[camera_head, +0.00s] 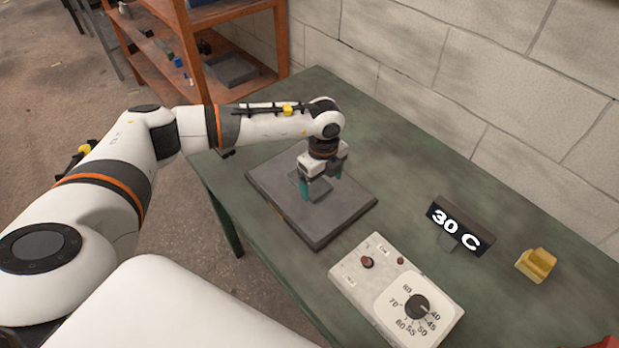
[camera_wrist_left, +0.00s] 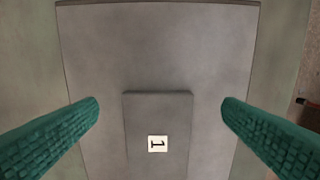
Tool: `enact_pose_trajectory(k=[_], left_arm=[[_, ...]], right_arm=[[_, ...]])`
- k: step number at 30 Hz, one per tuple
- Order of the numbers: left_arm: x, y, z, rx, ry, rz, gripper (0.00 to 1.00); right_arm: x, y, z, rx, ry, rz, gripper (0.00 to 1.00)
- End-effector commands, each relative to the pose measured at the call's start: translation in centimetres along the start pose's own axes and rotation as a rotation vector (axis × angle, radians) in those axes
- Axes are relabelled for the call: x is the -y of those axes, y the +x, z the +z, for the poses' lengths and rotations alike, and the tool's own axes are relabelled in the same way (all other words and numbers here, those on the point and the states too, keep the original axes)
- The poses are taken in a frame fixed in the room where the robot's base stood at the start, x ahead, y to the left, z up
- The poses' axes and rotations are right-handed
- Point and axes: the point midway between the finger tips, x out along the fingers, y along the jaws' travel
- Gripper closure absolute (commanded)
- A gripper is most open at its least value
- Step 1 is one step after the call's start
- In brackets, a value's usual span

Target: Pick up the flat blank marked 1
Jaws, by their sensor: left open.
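The flat blank marked 1 (camera_wrist_left: 158,112) is a thin grey rectangle lying on a larger grey plate (camera_wrist_left: 205,30). Its white label with a 1 shows in the left wrist view. In the head view the blank (camera_head: 298,180) is partly hidden by my left gripper (camera_head: 322,183), and the plate (camera_head: 335,222) lies on the green bench. My left gripper points down over the blank. Its green fingers are open, one on each side of the blank in the left wrist view (camera_wrist_left: 160,115), with gaps between. My right gripper is not in view.
A control box with a dial (camera_head: 395,297) stands in front of the plate. A display reading 30 C (camera_head: 458,230) and a yellow block (camera_head: 536,265) stand to the right. An orange shelf (camera_head: 283,45) is behind left, a block wall behind. Bench beyond the plate is clear.

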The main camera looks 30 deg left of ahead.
Motion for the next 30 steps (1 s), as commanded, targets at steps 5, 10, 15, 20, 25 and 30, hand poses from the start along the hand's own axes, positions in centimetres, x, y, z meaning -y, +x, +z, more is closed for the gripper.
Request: enact_pose_trajectory(k=[5, 10, 15, 20, 25, 30], left_arm=[[-0.2, 2.3, 0.1, 0.001, 0.001, -0.003, 0.11], [-0.2, 3.1, 0.0, 0.000, 0.000, 0.000, 0.11], [-0.2, 3.1, 0.0, 0.000, 0.000, 0.000, 0.14], [-0.2, 3.1, 0.0, 0.000, 0.000, 0.000, 0.40], [-0.2, 3.1, 0.0, 0.000, 0.000, 0.000, 0.68], [-0.3, 3.1, 0.0, 0.000, 0.000, 0.001, 0.84]], right_arm=[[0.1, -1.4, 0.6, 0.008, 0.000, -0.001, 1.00], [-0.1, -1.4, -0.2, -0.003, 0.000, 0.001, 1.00], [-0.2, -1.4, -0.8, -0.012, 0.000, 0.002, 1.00], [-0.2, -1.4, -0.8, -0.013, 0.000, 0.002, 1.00], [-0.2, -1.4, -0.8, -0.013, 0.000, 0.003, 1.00], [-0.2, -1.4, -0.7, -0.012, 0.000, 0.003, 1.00]])
